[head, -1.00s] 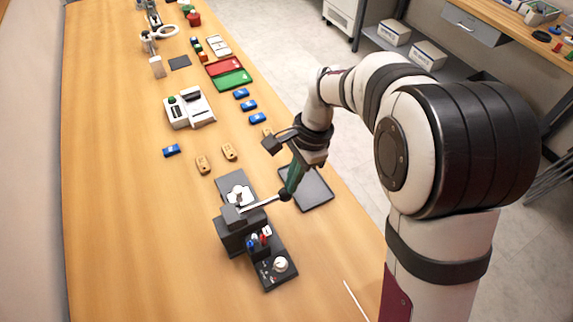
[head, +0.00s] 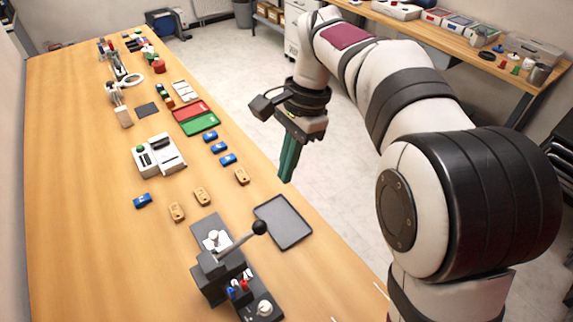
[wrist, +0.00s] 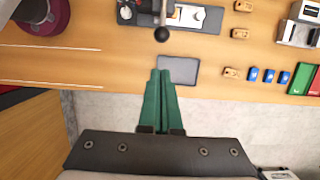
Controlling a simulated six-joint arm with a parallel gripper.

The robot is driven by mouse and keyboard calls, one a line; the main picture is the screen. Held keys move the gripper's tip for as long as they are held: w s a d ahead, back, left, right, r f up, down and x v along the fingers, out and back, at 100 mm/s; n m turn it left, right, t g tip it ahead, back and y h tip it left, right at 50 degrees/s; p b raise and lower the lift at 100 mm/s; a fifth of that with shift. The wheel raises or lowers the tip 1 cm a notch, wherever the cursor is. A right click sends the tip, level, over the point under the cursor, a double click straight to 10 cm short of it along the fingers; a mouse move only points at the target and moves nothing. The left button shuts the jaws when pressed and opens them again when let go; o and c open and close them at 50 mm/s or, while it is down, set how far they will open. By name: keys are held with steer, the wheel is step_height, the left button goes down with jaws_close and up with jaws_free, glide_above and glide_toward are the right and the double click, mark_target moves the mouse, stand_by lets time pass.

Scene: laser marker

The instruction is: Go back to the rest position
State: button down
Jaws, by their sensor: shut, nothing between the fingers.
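My gripper (head: 287,178) has green fingers, pressed together and empty. It hangs in the air beyond the table's right edge in the head view, above and behind the dark tray. In the wrist view my gripper (wrist: 160,72) points toward the same tray. The laser marker (head: 215,278) is a dark device at the front of the table. Its lever (head: 259,228) ends in a black ball and slants up to the right. The lever's ball also shows in the wrist view (wrist: 161,34), apart from my fingers.
The dark tray (head: 290,238) lies empty by the table's right edge. Blue pieces (head: 219,149) and tan pieces (head: 177,212) lie on the table. A white device (head: 170,167), a red tray (head: 190,111) and a green tray (head: 203,128) are farther back. The air around my gripper is clear.

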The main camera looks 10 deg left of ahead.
stand_by(0.7)
steer(key=s+d+n, duration=0.1)
steer(key=s+d, duration=0.7)
steer(key=s, duration=0.2)
steer(key=s+d+f+n+t, duration=0.1)
steer(key=s+d+f, duration=0.1)
steer(key=s, duration=0.4)
steer(key=s+d+f+n, duration=0.1)
steer(key=s+d+f, duration=0.2)
steer(key=s, duration=0.4)
steer(key=shift+d+f+t, duration=0.2)
steer(key=shift+f+t, duration=0.2)
steer(key=shift+f, duration=0.15)
